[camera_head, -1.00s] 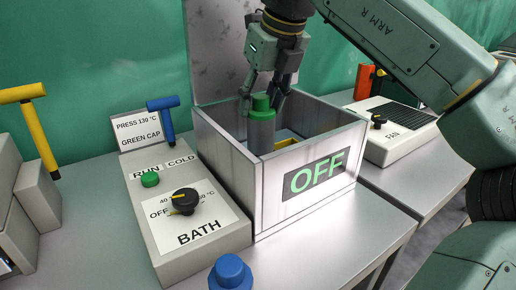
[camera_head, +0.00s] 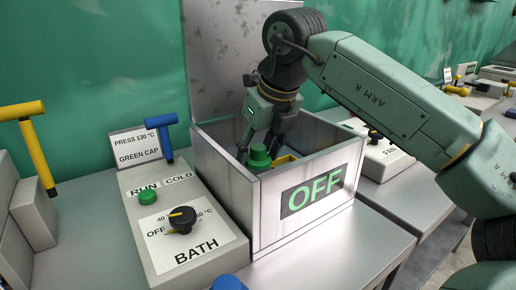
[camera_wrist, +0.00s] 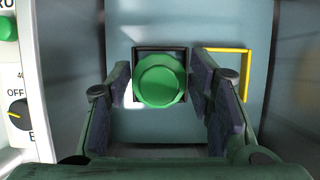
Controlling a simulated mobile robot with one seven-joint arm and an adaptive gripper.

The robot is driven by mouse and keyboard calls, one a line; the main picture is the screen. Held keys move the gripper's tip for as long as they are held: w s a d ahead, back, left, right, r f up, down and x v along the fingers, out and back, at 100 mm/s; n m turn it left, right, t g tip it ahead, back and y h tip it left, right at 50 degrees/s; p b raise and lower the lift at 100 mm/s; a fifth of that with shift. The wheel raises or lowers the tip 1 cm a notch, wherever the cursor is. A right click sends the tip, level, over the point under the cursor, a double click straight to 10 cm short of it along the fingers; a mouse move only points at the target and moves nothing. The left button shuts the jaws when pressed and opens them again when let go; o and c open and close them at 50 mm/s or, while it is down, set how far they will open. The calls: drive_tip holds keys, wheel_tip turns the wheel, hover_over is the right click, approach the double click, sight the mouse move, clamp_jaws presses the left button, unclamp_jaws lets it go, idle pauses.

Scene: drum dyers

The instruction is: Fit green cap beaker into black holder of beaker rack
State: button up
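The green cap beaker stands upright in the bath. Its green cap (camera_head: 259,157) shows just above the bath's front wall, and its body is hidden. In the wrist view the green cap (camera_wrist: 160,80) lies between the fingers, inside the outline of the black holder (camera_wrist: 160,49). How deep the beaker sits cannot be seen. My gripper (camera_head: 262,150) points down into the bath around the beaker. In the wrist view my gripper (camera_wrist: 161,75) has a finger on each side of the cap, with narrow gaps showing; it appears open.
The bath's metal walls (camera_head: 229,183) enclose the gripper closely. A yellow holder frame (camera_wrist: 243,75) lies right of the black one. The control box (camera_head: 163,254) with a green button and black knob stands to the left. A blue cap (camera_head: 229,283) shows at the bottom edge.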

drive_tip(key=o, duration=0.3)
drive_tip(key=shift+o, duration=0.2)
drive_tip(key=shift+r, duration=0.3)
drive_tip(key=v, duration=1.2)
drive_tip(key=shift+f, duration=0.1)
